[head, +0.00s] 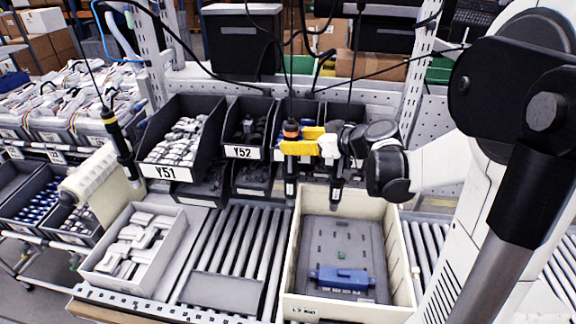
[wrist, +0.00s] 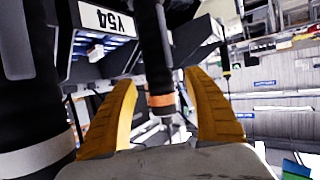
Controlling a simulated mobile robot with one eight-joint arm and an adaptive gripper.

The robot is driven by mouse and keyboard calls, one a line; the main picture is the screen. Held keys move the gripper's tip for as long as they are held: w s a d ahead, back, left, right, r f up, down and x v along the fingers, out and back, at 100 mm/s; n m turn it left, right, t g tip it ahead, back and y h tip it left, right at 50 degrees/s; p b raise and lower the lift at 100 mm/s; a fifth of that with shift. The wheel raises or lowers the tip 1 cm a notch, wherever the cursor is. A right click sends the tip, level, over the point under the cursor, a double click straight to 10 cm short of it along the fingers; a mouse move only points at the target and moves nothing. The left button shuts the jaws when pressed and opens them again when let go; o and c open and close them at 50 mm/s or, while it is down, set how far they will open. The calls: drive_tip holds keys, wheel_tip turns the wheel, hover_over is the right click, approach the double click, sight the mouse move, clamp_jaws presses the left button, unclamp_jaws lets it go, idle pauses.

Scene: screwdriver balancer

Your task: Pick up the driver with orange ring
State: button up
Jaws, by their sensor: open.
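The driver with the orange ring (head: 291,127) hangs upright on a cable, a dark cylinder in front of the bins. In the wrist view the orange ring (wrist: 162,100) shows between my two yellow fingers, with a gap on each side. My gripper (head: 297,141) is open and comes in from the right at about the height of the ring. In the head view a yellow finger hides part of the driver just below the ring.
Another dark driver (head: 338,165) hangs close to the right, and a dark cylinder with a pale ring (wrist: 35,110) fills the wrist view's left edge. One more driver (head: 118,140) hangs far left. A beige crate (head: 411,262) with a blue part (head: 342,278) stands below.

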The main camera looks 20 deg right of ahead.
drive_tip(key=shift+x, duration=1.2)
drive_tip(key=shift+s, duration=0.1)
clamp_jaws()
drive_tip(key=shift+r, duration=0.15)
